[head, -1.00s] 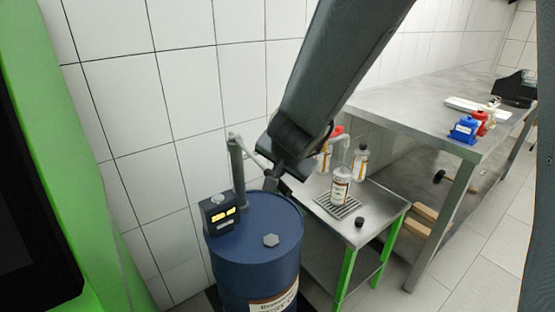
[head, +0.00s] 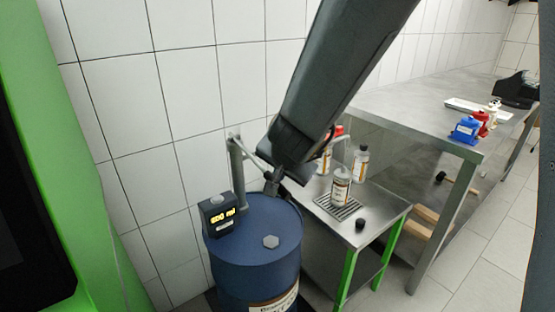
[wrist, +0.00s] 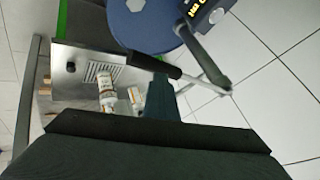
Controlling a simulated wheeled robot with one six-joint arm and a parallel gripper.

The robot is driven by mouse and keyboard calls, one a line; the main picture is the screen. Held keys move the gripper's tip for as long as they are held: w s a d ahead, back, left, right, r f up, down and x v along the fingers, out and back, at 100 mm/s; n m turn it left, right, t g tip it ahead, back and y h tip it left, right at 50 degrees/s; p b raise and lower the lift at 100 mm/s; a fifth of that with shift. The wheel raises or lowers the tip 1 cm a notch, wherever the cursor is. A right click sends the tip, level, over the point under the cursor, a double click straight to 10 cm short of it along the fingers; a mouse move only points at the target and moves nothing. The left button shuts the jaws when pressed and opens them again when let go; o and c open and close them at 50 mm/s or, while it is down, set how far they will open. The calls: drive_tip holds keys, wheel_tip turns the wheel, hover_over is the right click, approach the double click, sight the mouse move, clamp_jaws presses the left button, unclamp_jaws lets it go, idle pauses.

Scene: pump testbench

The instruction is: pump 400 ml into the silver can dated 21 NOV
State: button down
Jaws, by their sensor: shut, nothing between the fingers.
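My gripper (head: 271,187) is shut and empty above the blue drum (head: 270,220). In the wrist view its shut fingers (wrist: 160,98) are beside the black grip (wrist: 148,62) of the pump lever; contact is unclear. The pump column (head: 237,170) stands on the drum. The pump's display (head: 217,214) shows yellow digits ending in "00 ml"; the first digit is hard to read. A silver can with a white and orange label (head: 340,187) stands upright on the grate (head: 337,207); its date is not legible. Two similar cans (head: 361,164) (head: 323,162) stand behind.
The small steel table (head: 378,212) has green legs and a black cap (head: 360,223) on it. A larger bench (head: 410,112) behind carries blue (head: 465,130) and red (head: 482,120) containers. A tiled wall is close behind the drum.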

drive_tip(key=shift+s+f+b, duration=0.1)
drive_tip(key=shift+f+b, duration=0.55)
drive_tip(key=shift+f, duration=0.1)
idle(0.7)
idle(0.5)
wheel_tip(320, 180, up, 10)
drive_tip(key=p, duration=1.1)
drive_tip(key=shift+w+a+p, duration=0.25)
drive_tip(key=shift+w+p, duration=0.05)
drive_tip(key=shift+w, duration=0.15)
idle(0.3)
drive_tip(key=shift+r, duration=0.15)
drive_tip(key=r+p, duration=0.1)
drive_tip(key=p, duration=0.1)
drive_tip(key=r+p, duration=0.3)
drive_tip(key=r, duration=0.1)
drive_tip(key=shift+w+a+p, duration=0.15)
drive_tip(key=shift+w+p, duration=0.1)
drive_tip(key=shift+p, duration=0.15)
drive_tip(key=shift+f, duration=0.1)
idle(0.6)
